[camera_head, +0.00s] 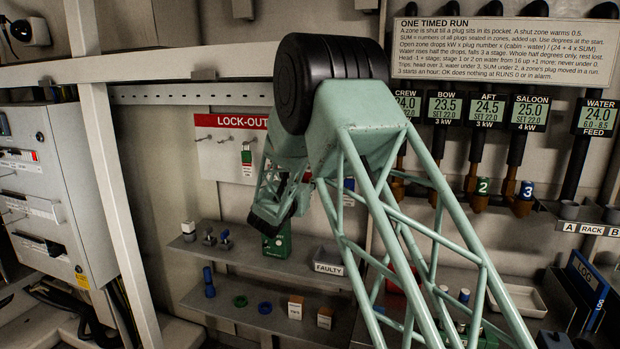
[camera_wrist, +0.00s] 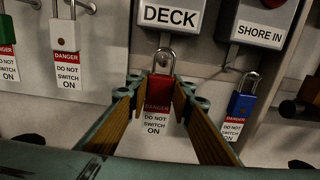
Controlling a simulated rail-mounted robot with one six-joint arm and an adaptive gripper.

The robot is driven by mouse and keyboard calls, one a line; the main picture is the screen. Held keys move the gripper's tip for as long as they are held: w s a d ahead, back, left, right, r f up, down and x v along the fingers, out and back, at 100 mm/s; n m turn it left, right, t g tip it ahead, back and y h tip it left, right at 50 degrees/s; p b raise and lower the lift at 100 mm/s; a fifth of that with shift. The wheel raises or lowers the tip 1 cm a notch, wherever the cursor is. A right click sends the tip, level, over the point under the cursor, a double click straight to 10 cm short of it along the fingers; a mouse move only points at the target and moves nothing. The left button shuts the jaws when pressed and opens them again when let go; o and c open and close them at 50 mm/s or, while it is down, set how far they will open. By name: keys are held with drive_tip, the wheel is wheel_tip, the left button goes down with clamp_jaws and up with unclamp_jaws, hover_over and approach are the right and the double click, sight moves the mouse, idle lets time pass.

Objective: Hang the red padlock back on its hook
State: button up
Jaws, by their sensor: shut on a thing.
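The red padlock (camera_wrist: 159,88) is between my gripper's (camera_wrist: 160,97) two fingertips in the wrist view. My gripper is shut on its body. Its metal shackle points up, just below the grey DECK box (camera_wrist: 170,14). I cannot tell whether the shackle is threaded through anything there. A red and white DANGER tag (camera_wrist: 156,119) hangs below the body. In the head view my arm hides the red padlock. The red LOCK-OUT sign (camera_head: 230,121) is on the back wall, with small hooks (camera_head: 201,139) below it.
A white padlock (camera_wrist: 64,35) and a green padlock (camera_wrist: 8,22) hang left of my gripper. A blue padlock (camera_wrist: 242,104) hangs to the right under the SHORE IN box (camera_wrist: 262,30). A shelf (camera_head: 225,250) with small parts and a FAULTY bin (camera_head: 328,267) lies below.

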drive_tip(key=p+v, duration=0.2)
drive_tip(key=v, duration=1.4)
drive_tip(key=shift+r, duration=0.1)
idle(0.8)
